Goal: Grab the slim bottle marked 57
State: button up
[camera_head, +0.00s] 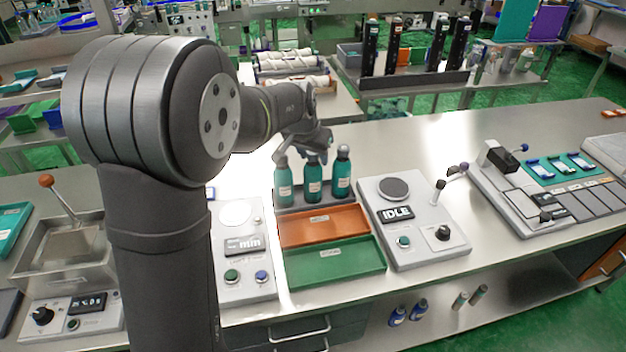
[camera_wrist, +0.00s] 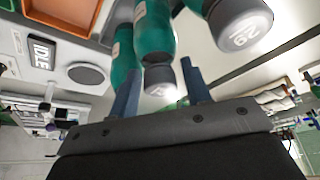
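Three teal bottles with grey caps stand in a row in the grey back section of a tray: the left bottle (camera_head: 283,183), the middle bottle (camera_head: 312,181) and the right bottle (camera_head: 342,176). The middle bottle (camera_wrist: 154,35) has a smaller-looking cap (camera_wrist: 160,82) whose number I cannot read clearly. The bottle at left (camera_wrist: 124,55) shows no readable number. My gripper (camera_wrist: 160,84) is open, its blue-grey fingers on either side of the middle cap; contact cannot be told. In the head view my gripper (camera_head: 303,145) hovers at the bottle tops.
The tray has an orange section (camera_head: 322,226) and a green section (camera_head: 335,262) in front. A device reading IDLE (camera_head: 415,225) stands right of it, and a white control box (camera_head: 245,265) stands left. Neighbouring bottles are close to the middle one.

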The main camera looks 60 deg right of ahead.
grip_shut()
jog(key=shift+r, duration=0.2)
